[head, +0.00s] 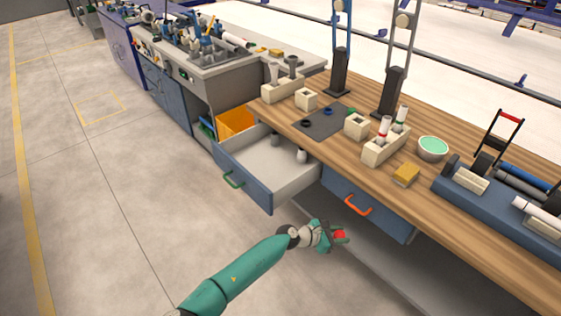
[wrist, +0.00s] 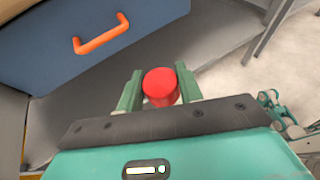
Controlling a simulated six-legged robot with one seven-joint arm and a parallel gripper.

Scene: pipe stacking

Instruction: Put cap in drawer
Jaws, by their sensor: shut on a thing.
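My gripper (head: 338,237) is in front of the workbench, below the closed drawer. It is shut on a red cap (wrist: 160,86), held between the two green fingers (wrist: 160,90) in the wrist view. The cap shows small and red in the head view (head: 340,235). The closed blue drawer (head: 375,212) has an orange handle (head: 358,205), which also shows in the wrist view (wrist: 101,34).
The wooden benchtop (head: 350,128) carries cream holder blocks, a dark mat (head: 325,122), a green-lined bowl (head: 433,148) and a yellow sponge (head: 406,175). An orange bin (head: 235,121) is beyond the open drawer. A grey lower shelf (head: 370,250) runs under the bench. The floor at left is clear.

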